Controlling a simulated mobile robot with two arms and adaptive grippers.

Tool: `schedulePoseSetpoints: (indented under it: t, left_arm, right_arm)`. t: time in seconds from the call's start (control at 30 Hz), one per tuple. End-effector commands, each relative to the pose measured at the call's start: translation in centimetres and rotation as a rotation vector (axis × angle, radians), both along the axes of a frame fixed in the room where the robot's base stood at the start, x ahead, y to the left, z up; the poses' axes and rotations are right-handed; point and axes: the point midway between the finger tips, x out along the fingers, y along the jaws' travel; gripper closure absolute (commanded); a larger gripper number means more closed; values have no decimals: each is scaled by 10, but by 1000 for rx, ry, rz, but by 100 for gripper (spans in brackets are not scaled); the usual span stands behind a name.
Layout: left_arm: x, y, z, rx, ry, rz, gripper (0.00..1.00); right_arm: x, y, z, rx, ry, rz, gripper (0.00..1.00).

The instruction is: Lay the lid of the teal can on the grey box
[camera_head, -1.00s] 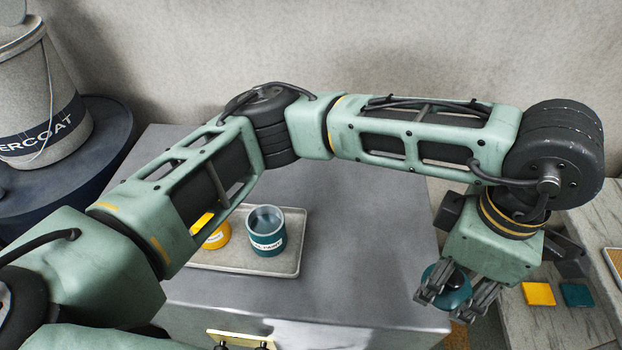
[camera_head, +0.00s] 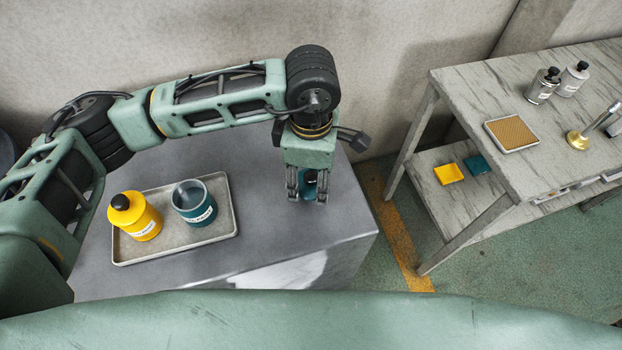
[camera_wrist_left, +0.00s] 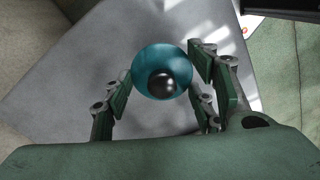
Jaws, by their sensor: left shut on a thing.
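The teal can (camera_head: 196,210) stands open, without its lid, on a tray on top of the grey box (camera_head: 262,238). Its lid (camera_wrist_left: 152,62) is a teal disc with a round black knob, seen from above in the left wrist view. My left gripper (camera_head: 308,198) points down and is shut on the lid over the right part of the box top. In the head view the fingers hide most of the lid. I cannot tell whether the lid touches the box. My right gripper is not in view.
The tray (camera_head: 122,257) also holds a yellow can (camera_head: 144,222) with a black knob. The box top between tray and right edge is clear.

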Motion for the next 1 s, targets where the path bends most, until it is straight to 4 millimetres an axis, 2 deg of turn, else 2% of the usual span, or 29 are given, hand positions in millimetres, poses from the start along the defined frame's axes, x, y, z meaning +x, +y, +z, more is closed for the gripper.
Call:
schedulePoseSetpoints:
  t: [0.13,0.3,0.7,0.73,0.9,1.0]
  left_arm:
    - [-2,1,-18,2,6,1,68]
    - [-1,0,-37,2,4,0,68]
    - [0,0,-43,0,1,0,68]
    - [0,0,-41,0,1,0,45]
    - [0,0,-41,0,2,0,30]
    - [0,0,-41,0,2,0,29]
  right_arm:
    - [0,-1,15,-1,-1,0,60]
    - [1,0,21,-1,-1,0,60]
    - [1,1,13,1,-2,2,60]
    - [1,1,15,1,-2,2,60]
    - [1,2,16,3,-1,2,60]
    - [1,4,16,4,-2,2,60]
